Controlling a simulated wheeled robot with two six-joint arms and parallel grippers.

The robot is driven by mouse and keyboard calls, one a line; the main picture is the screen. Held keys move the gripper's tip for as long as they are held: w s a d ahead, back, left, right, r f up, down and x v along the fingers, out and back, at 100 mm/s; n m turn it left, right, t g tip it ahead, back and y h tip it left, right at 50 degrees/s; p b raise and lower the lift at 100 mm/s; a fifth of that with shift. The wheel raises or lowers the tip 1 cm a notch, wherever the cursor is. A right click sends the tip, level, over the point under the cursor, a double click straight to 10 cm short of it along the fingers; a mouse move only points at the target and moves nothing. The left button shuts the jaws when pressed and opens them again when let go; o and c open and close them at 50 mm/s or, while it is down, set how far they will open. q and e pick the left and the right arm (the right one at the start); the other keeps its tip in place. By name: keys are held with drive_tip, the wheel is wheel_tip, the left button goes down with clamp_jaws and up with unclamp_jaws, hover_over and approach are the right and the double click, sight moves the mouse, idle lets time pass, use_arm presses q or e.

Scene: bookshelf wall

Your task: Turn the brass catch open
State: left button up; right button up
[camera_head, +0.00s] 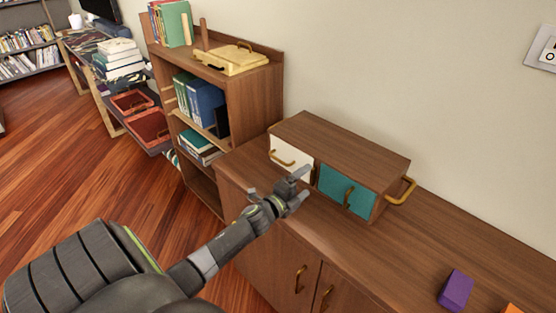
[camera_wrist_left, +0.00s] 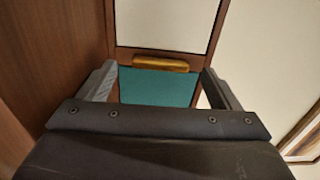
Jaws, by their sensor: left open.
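A wooden cabinet box (camera_head: 345,142) stands on the long counter, with a white door (camera_head: 290,152) on the left and a teal door (camera_head: 335,183) on the right. The brass catch (camera_wrist_left: 160,63) shows in the left wrist view as a short bar lying along the wooden divider between the white panel (camera_wrist_left: 165,22) and the teal panel (camera_wrist_left: 155,88). My left gripper (camera_head: 302,186) is open in front of this divider. In the wrist view its fingers (camera_wrist_left: 157,85) are on either side of the bar's ends, apart from it. My right gripper is not in view.
Both doors have brass handles, and a larger brass handle (camera_head: 402,192) sticks out from the box's right side. A purple block (camera_head: 456,289) lies on the counter at right. A bookshelf (camera_head: 255,95) stands close on the left. The counter between box and block is clear.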

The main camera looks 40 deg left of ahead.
use_arm(q)
drive_tip(key=s+b, duration=0.1)
drive_tip(key=s, duration=0.2)
drive_tip(key=s+b, duration=0.1)
drive_tip(key=s, duration=0.2)
drive_tip(key=shift+s+a+f, duration=0.2)
drive_tip(key=shift+s, duration=0.1)
drive_tip(key=s+b, duration=0.8)
drive_tip(key=s, duration=0.1)
drive_tip(key=shift+a+r+b, duration=0.2)
drive_tip(key=shift+a+b, duration=0.05)
drive_tip(key=shift+b, duration=0.1)
